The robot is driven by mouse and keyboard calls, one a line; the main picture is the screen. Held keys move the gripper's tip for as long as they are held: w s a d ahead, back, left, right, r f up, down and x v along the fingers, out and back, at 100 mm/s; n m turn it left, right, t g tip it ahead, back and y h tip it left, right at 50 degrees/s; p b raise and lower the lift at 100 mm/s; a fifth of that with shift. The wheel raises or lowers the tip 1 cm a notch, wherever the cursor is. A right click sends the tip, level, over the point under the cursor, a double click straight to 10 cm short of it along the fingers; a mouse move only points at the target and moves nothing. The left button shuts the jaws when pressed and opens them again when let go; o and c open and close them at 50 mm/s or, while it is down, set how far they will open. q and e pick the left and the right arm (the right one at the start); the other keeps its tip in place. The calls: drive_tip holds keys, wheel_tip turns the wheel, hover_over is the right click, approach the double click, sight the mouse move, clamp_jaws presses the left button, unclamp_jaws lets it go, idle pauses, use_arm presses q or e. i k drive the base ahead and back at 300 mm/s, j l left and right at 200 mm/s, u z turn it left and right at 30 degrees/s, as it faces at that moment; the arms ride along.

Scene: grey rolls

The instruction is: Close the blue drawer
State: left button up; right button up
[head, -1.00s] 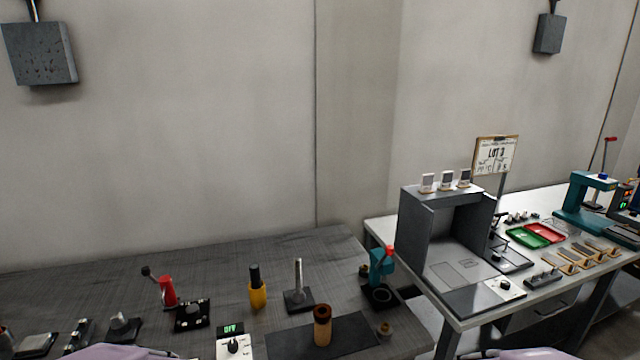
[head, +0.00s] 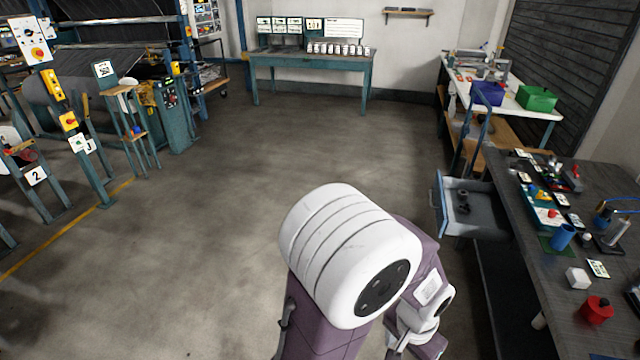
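The blue drawer (head: 438,206) sticks out open to the left from under the dark workbench at the right. Its front panel is light blue and its inside is grey. A small dark object (head: 463,200) lies in it. One of my arms, with a large white joint and mauve links, fills the lower middle of the view, nearer to me than the drawer and apart from it in the picture. Neither gripper can be made out in the head view.
The dark workbench (head: 597,197) holds a blue cup (head: 563,236), a red pot (head: 597,309) and small parts. A white-topped bench (head: 527,110) with a purple bin (head: 488,93) and a green bin (head: 537,98) stands beyond. Open floor (head: 250,150) lies left of the drawer.

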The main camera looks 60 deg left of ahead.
sight(487, 219)
drive_tip(key=u, duration=1)
drive_tip(key=i+l+z, duration=0.2)
drive_tip(key=i, duration=1.95)
